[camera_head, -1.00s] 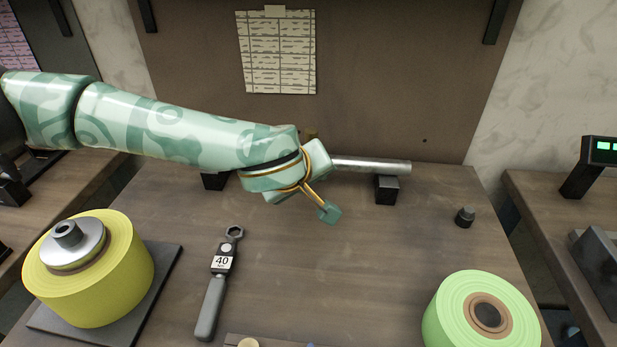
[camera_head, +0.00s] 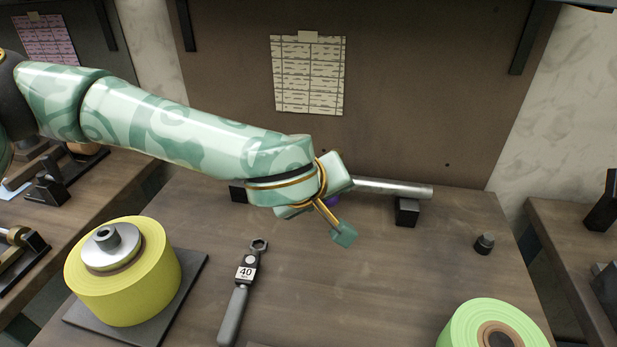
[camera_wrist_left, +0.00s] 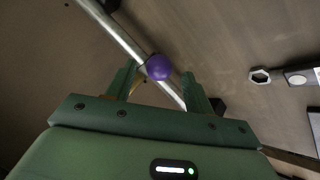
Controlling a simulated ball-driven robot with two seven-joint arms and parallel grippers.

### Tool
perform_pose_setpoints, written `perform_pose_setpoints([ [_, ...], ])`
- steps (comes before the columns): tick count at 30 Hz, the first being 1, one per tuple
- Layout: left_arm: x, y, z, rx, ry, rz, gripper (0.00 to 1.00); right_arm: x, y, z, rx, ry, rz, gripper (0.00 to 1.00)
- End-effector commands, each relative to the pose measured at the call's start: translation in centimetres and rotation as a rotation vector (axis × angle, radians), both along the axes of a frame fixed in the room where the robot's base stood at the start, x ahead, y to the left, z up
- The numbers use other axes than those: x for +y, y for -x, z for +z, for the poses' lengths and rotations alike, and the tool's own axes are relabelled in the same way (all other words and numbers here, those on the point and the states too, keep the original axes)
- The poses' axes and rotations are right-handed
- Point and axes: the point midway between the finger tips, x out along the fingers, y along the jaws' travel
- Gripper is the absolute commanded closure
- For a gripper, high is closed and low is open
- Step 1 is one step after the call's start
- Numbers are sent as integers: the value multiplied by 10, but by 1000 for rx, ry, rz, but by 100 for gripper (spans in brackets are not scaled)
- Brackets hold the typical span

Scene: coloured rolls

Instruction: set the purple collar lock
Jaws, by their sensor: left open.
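A round purple knob (camera_wrist_left: 158,67) shows in the left wrist view against a metal shaft (camera_wrist_left: 118,32). In the head view only a sliver of purple (camera_head: 333,200) shows, and my left arm hides most of it. The shaft (camera_head: 400,189) sticks out to the right of my gripper there, with its end by a dark block (camera_head: 407,211). My left gripper (camera_wrist_left: 160,74) is open, with one finger on each side of the knob. I cannot tell whether a finger touches it. The collar itself is not clear. My right gripper is not in view.
A yellow roll (camera_head: 122,285) stands on a dark plate at the left. A wrench marked 40 (camera_head: 240,290) lies on the bench. A green roll (camera_head: 475,322) is at the lower right, and a small dark piece (camera_head: 484,244) stands behind it.

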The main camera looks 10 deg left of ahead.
Motion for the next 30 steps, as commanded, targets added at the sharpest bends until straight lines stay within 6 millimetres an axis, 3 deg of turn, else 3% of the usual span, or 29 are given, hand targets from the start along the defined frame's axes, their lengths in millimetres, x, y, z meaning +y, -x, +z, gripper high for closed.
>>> perform_pose_setpoints([
  [1, 3, 10, 19, -7, 0, 0, 47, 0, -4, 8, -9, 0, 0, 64],
  [9, 13, 52, 62, -4, 0, 0, 47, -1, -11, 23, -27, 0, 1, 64],
  [15, 16, 65, 75, -1, 0, 0, 47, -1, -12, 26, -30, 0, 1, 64],
  [23, 17, 67, 75, 1, -1, 2, 47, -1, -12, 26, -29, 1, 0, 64],
  [24, 17, 67, 75, 1, -1, 2, 50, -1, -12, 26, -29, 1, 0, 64],
  [30, 15, 84, 60, 85, -3, -5, 100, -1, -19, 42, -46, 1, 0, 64],
])
